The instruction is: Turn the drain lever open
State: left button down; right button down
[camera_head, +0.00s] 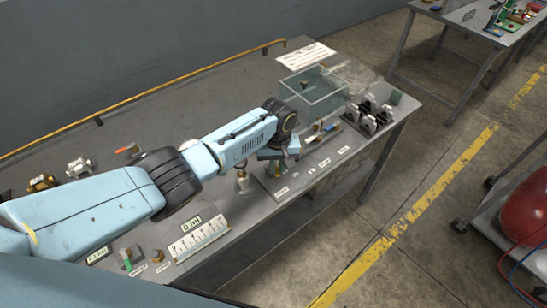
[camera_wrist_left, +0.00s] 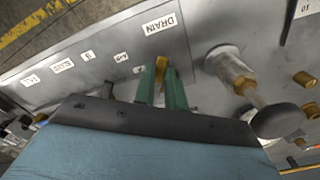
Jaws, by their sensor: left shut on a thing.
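The drain lever (camera_wrist_left: 161,64) is a small yellow piece on the grey panel, beside the white DRAIN label (camera_wrist_left: 160,24) in the left wrist view. My left gripper (camera_wrist_left: 160,78) has its two green fingers on either side of the lever and is shut on it. The fingers hide part of the lever and its base. In the head view my left gripper (camera_head: 272,164) is low over the bench panel, and the lever is not clearly visible there. My right gripper is in neither view.
A brass fitting (camera_wrist_left: 235,75) with a black knob (camera_wrist_left: 277,121) stands close to the right of the fingers in the wrist view. In the head view a clear tank (camera_head: 312,97) stands behind the gripper, and black clamps (camera_head: 374,117) stand right. The bench's front edge is near.

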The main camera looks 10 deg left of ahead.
pick_arm(q)
jog(key=n, duration=0.1)
jog(key=d+n, duration=0.1)
jog(key=shift+w+n+p, duration=0.2)
jog(key=shift+n+p, duration=0.2)
jog(key=n, duration=0.2)
jog(key=shift+w+d+n, duration=0.3)
jog(key=shift+w, duration=0.05)
jog(key=shift+w+n, duration=0.1)
jog(key=shift+n, duration=0.5)
jog(key=shift+w, duration=0.1)
jog(key=c, duration=1.5)
grip_release()
jog(key=shift+o, duration=0.2)
jog(key=shift+d, duration=0.1)
